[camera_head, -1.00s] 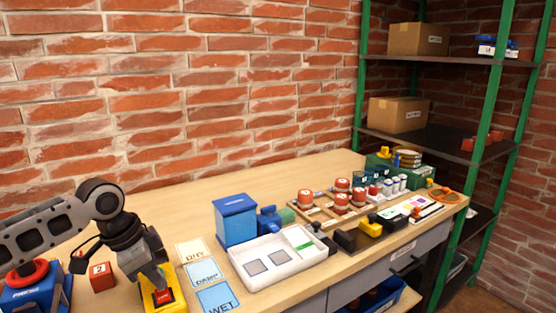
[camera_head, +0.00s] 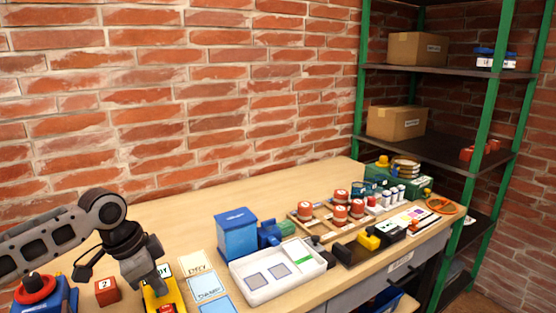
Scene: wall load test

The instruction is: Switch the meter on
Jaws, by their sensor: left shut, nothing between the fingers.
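The yellow meter (camera_head: 178,294) lies on the bench at the bottom left, cut off by the lower edge. A red part (camera_head: 167,309) shows on its face, and a small pale patch with dark marks (camera_head: 165,270) shows at its far end; I cannot read the marks surely. My left gripper (camera_head: 163,294) is shut and empty, pointing down over the meter close to the red part. I cannot tell whether the fingertips touch it. My right gripper is not in view.
Cards marked DRY (camera_head: 196,262) and DAMP (camera_head: 208,287) lie right of the meter. A red block (camera_head: 107,291) stands to its left, beside a blue device (camera_head: 62,297) with a red ring. A white tray (camera_head: 250,293) and blue box (camera_head: 237,235) stand further right.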

